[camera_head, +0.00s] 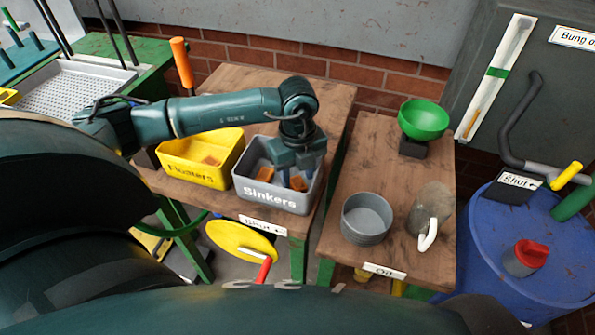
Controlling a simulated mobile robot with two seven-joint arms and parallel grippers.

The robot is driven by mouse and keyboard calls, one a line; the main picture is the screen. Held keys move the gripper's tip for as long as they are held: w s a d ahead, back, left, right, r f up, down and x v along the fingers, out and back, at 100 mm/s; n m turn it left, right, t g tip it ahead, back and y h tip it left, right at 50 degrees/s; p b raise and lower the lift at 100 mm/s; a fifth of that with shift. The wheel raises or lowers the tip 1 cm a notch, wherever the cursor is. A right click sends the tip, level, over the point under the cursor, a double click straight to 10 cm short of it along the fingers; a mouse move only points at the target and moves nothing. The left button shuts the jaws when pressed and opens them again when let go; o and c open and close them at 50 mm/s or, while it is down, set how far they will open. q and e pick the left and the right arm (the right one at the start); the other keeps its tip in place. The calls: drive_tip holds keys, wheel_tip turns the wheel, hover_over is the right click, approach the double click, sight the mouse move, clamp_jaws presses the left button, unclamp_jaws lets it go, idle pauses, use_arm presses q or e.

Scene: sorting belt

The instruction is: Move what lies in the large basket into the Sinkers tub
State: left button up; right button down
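The grey Sinkers tub (277,198) stands on the wooden bench in the middle, with an orange-brown block (264,174) inside at its left. My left gripper (298,178) points down into the tub's right half, its fingers apart. A second orange-brown block (298,185) shows between the fingertips, low in the tub. I cannot tell whether the fingers touch it. A white perforated tray-like basket (75,88) at the upper left looks empty where I see it; my arm hides its lower part. My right gripper is not in view.
The yellow Floaters tub (200,160), with a block in it, stands just left of the Sinkers tub. The right bench holds a grey round pot (367,218), a mug (431,215) and a green bowl (424,119). A blue drum (530,240) stands farther right.

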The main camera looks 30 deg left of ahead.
sight(298, 183)
use_arm(q)
drive_tip(key=shift+o, duration=1.1)
wheel_tip(298, 183, up, 13)
drive_tip(key=shift+r, duration=0.1)
